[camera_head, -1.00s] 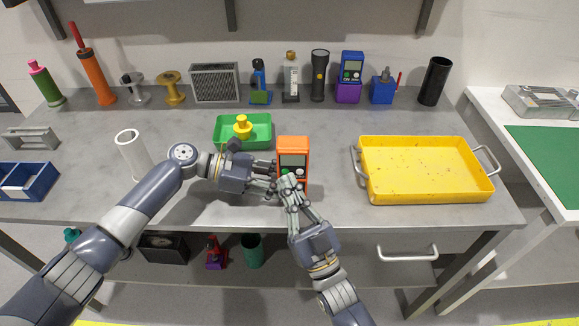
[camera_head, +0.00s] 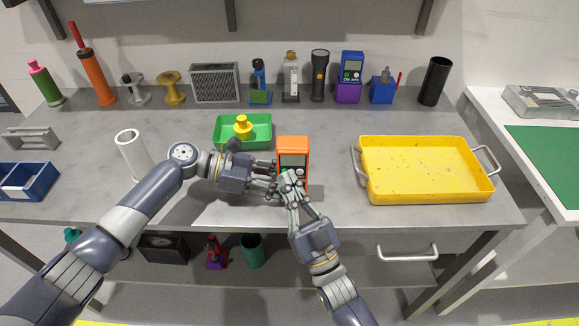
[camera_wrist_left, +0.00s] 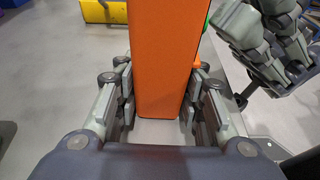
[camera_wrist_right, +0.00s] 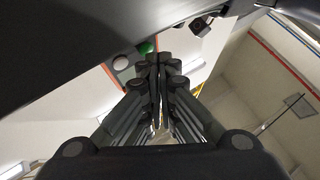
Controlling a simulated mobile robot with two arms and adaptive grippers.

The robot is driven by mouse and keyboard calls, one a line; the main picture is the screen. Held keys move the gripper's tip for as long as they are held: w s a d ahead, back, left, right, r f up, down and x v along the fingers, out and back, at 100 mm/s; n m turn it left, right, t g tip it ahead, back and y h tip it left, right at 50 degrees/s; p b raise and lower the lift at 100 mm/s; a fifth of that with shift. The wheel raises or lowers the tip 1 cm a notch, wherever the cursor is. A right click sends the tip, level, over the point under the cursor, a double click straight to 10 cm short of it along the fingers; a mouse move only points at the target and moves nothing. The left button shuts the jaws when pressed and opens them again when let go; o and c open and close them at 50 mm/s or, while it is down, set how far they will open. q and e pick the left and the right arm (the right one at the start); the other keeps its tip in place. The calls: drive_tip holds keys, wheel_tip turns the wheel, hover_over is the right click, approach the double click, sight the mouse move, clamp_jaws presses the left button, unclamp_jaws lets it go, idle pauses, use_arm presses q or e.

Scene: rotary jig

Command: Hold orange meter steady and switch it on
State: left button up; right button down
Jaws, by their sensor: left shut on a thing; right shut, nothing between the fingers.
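The orange meter (camera_head: 293,144) stands upright on the grey bench near its front middle, its screen facing me. My left gripper (camera_head: 274,182) is shut on the lower part of the meter from the left. In the left wrist view the orange body (camera_wrist_left: 164,60) sits between the two fingers. My right gripper (camera_head: 290,180) is shut and empty, its fingertips at the front of the meter below the screen, hiding the lower face. In the right wrist view the closed fingertips (camera_wrist_right: 158,62) are beside a green button; I cannot tell whether they touch it.
A green tray (camera_head: 228,141) with a yellow piece stands behind the meter. A yellow tray (camera_head: 425,198) is to the right, a white cylinder (camera_head: 133,155) to the left. Several tools line the back edge. The bench is clear between meter and yellow tray.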

drive_tip(key=shift+w, duration=0.25)
idle(0.5)
drive_tip(key=shift+s, duration=0.7)
use_arm(q)
drive_tip(key=o, duration=0.9)
use_arm(e)
drive_tip(key=s, duration=0.6)
